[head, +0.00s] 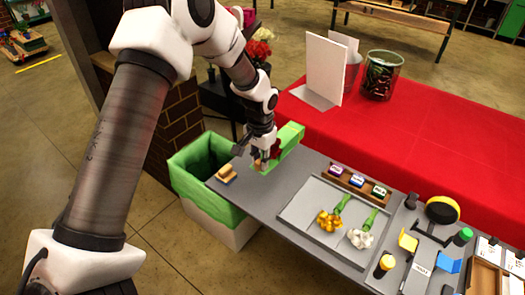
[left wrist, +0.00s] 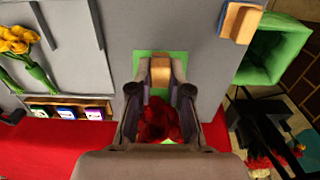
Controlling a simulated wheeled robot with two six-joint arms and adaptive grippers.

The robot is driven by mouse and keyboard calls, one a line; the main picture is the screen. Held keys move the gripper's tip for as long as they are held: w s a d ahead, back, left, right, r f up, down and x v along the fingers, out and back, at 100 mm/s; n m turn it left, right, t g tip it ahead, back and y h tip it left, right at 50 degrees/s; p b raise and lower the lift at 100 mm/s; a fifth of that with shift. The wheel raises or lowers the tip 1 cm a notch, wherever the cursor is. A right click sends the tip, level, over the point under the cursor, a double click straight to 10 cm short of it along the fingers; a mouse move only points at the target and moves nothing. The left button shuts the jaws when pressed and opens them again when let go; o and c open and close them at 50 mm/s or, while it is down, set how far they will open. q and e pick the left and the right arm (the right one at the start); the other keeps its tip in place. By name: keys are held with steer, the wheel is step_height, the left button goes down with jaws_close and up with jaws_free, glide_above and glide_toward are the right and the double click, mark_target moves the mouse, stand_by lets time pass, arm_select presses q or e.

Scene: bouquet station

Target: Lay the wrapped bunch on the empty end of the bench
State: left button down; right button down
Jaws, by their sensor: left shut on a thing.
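The wrapped bunch shows in the left wrist view as red flowers (left wrist: 160,122) in a green wrap (left wrist: 143,66) with a tan part (left wrist: 160,70) between my fingers. In the head view its green wrap (head: 290,138) sticks out behind my left gripper (head: 262,162). My left gripper (left wrist: 161,92) is shut on the bunch, over the left end of the grey bench (head: 255,192). The gripper hides part of the bunch, and I cannot tell whether the bunch touches the bench. My right gripper is in neither view.
A tan block (head: 226,173) lies at the bench's left edge, beside a green-lined bin (head: 190,182). A tray (head: 300,208) with yellow (head: 329,221) and white flowers (head: 360,238) is to the right. A rack of small boxes (head: 357,182) stands behind it. A red-covered table (head: 440,150) is beyond.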

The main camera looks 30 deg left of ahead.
arm_select(q)
steer(key=shift+s+f, duration=0.3)
steer(key=shift+s, duration=0.05)
steer(key=shift+s+d+f, duration=0.25)
steer(key=shift+s+f, duration=0.05)
steer(key=shift+f, duration=0.15)
steer(key=b, duration=0.4)
glide_above(259, 194)
step_height(259, 194, down, 5)
steer(key=shift+f, duration=0.1)
steer(key=shift+f+b, duration=0.55)
steer(key=shift+f, duration=0.95)
steer(key=shift+p, duration=0.3)
steer(key=shift+f, duration=0.2)
